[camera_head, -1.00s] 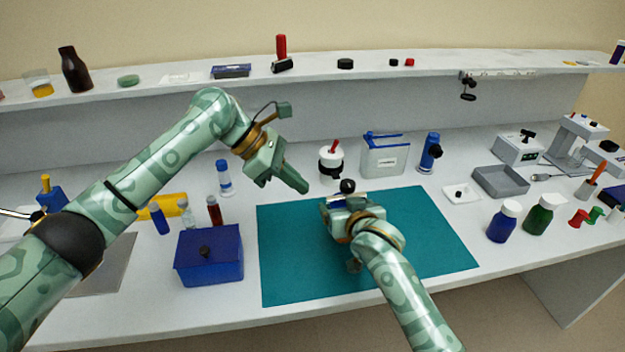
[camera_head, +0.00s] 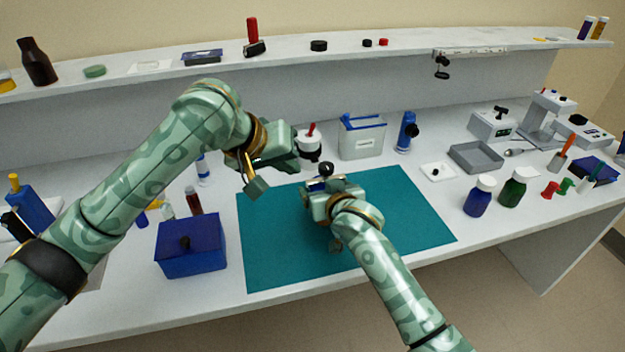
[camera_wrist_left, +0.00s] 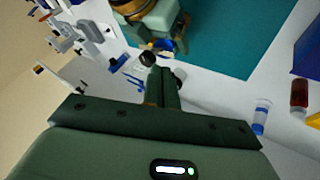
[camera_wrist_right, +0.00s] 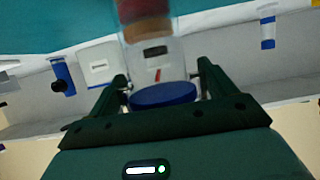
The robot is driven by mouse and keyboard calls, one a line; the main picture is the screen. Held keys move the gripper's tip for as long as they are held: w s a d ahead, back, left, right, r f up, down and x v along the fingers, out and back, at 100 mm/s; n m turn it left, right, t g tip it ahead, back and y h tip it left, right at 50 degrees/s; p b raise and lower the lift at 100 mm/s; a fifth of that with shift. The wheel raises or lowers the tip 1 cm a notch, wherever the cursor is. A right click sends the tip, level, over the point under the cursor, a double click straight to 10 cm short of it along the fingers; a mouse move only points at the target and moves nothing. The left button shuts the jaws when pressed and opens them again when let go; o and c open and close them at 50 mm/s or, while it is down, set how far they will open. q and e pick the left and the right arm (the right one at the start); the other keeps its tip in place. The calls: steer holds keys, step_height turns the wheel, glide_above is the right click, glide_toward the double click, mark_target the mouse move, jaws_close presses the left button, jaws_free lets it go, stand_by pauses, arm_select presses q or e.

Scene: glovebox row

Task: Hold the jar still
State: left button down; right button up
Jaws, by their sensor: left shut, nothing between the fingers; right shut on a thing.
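My right gripper (camera_head: 318,187) is shut on a jar and holds it over the teal mat (camera_head: 400,220). In the right wrist view, the jar (camera_wrist_right: 158,62) is clear with a blue disc-shaped end (camera_wrist_right: 163,95) between the fingers and a reddish-brown far part. In the head view the gripper hides most of it. A black ball-shaped knob (camera_head: 325,169) shows just behind the right gripper; I cannot tell if it belongs to the jar. My left gripper (camera_head: 295,163) is shut and empty, close to the left of the knob. Its closed fingers (camera_wrist_left: 165,85) show in the left wrist view.
A white pot with a black band (camera_head: 308,148) stands just behind the left gripper. A blue box (camera_head: 190,248) is left of the mat. A white bin (camera_head: 362,140), a blue bottle (camera_head: 478,198) and a green bottle (camera_head: 513,188) stand farther right. The mat's right part is clear.

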mark_target(327, 172)
arm_select(q)
steer(key=x, duration=1)
steer(key=shift+w+d+r, duration=0.1)
steer(key=shift+d+r, duration=0.2)
steer(key=shift+d, duration=0.05)
stand_by(0.9)
steer(key=shift+w+d+r, duration=0.15)
steer(key=shift+d+r, duration=0.05)
steer(key=shift+d, duration=0.2)
steer(key=shift+w+d+r, duration=0.15)
steer(key=shift+d+r, duration=0.25)
steer(key=shift+d, duration=0.2)
arm_select(e)
steer(key=shift+s+a, duration=0.1)
steer(key=shift+a, duration=0.2)
arm_select(q)
steer(key=shift+d, duration=0.1)
arm_select(e)
steer(key=shift+f, duration=0.15)
arm_select(q)
steer(key=shift+r, duration=0.1)
arm_select(e)
steer(key=shift+d, duration=0.1)
